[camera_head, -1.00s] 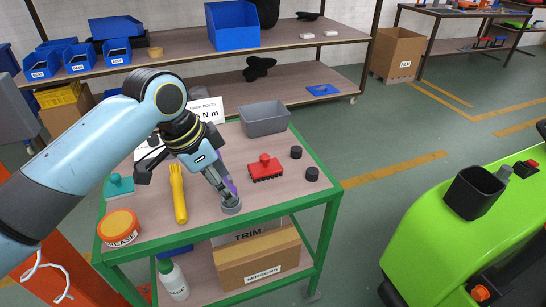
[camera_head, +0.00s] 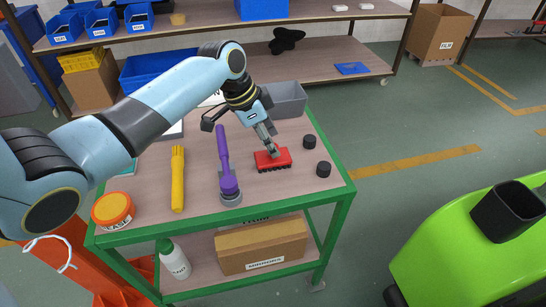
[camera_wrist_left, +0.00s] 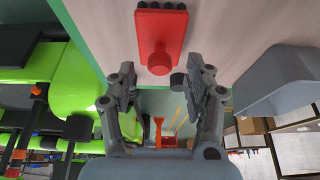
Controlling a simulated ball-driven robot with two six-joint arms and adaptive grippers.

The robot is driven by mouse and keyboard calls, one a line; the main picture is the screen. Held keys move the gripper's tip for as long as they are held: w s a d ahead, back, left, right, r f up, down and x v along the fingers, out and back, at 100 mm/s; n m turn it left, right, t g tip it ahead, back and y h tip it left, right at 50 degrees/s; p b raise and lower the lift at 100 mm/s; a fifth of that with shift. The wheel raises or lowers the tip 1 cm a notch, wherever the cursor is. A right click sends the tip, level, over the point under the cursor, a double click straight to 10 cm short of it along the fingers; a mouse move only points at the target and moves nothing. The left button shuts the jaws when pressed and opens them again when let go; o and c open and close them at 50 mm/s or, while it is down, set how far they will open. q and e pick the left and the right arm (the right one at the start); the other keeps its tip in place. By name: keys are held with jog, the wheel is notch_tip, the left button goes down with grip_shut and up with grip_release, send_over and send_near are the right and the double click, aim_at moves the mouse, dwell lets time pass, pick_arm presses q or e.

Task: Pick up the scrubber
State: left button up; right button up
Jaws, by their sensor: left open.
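The scrubber is a red block with a round knob on top and black bristles beneath. It lies on the cart's top (camera_head: 200,200), right of centre, in the head view (camera_head: 272,160). My left gripper (camera_head: 270,147) is open just above the scrubber and points down at it. In the left wrist view, the scrubber (camera_wrist_left: 160,32) lies beyond the open fingers (camera_wrist_left: 165,82), its knob facing the gap between them. Nothing is held. I cannot tell whether a fingertip touches the knob. My right gripper is not in view.
A yellow tool (camera_head: 178,180) and orange tub (camera_head: 113,210) are farther left. Two black cylinders (camera_head: 309,142) (camera_head: 324,169) sit to the right. A grey bin (camera_head: 288,100) stands behind.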

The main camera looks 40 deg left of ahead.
pick_arm(q)
jog(key=shift+w+d+f, duration=0.2)
jog(key=shift+f, duration=0.45)
jog(key=shift+w+d+f, duration=0.15)
jog(key=shift+f, duration=0.35)
jog(key=c, duration=0.5)
grip_shut()
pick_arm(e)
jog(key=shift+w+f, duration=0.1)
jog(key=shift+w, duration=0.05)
pick_arm(q)
jog(key=shift+r, duration=0.15)
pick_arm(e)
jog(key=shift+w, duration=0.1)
